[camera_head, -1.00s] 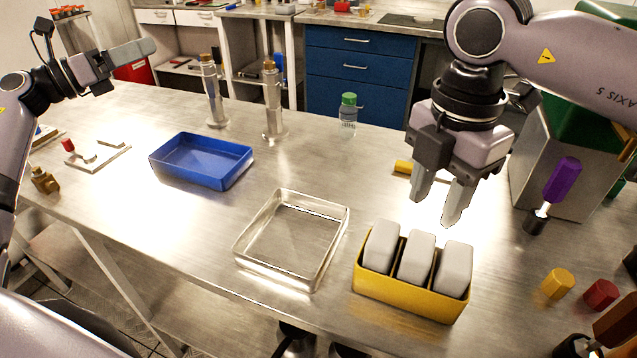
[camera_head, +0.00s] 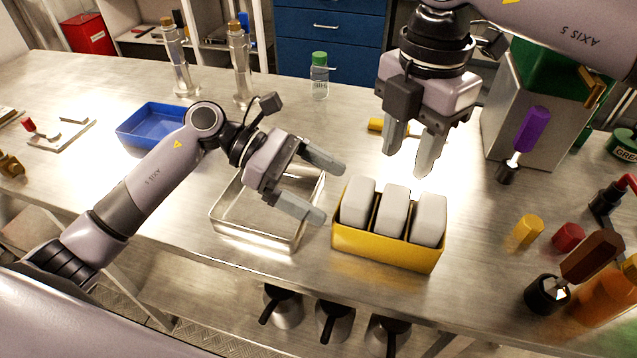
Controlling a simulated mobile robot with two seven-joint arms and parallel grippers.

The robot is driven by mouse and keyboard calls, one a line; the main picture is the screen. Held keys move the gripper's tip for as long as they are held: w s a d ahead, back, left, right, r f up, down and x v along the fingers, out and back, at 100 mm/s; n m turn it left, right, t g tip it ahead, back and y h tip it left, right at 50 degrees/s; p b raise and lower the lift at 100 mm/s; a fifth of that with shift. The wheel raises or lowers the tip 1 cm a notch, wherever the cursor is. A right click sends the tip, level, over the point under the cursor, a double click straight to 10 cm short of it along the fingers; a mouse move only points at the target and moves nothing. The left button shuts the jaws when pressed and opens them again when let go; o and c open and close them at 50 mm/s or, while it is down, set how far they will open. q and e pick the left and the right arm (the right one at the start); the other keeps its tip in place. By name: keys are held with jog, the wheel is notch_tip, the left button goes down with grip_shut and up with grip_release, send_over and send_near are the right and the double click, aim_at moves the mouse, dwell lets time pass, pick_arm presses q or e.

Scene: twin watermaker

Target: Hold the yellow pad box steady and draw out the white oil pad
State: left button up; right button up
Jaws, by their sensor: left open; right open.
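The yellow pad box (camera_head: 385,250) stands on the steel bench at centre right, near the front edge. It holds three white pads upright in a row: a left pad (camera_head: 357,205), a middle pad (camera_head: 391,211) and a right pad (camera_head: 428,219). My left gripper (camera_head: 333,192) is open and empty, just left of the box, with its fingers pointing right towards it and apart from it. My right gripper (camera_head: 407,160) is open and empty, above and behind the pads, fingers pointing down. I cannot tell which pad is the oil pad.
A clear tray (camera_head: 250,236) lies under my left gripper. A blue tray (camera_head: 140,128) is behind my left arm. A green-capped bottle (camera_head: 320,78) and two glass cylinders stand at the back. A purple-handled tool (camera_head: 530,130), yellow cap and red cap are at right.

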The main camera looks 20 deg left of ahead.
aim_at(390, 221)
pick_arm(q)
jog(key=x, duration=0.7)
jog(key=shift+s+d+f, duration=0.15)
jog(key=shift+c, duration=0.3)
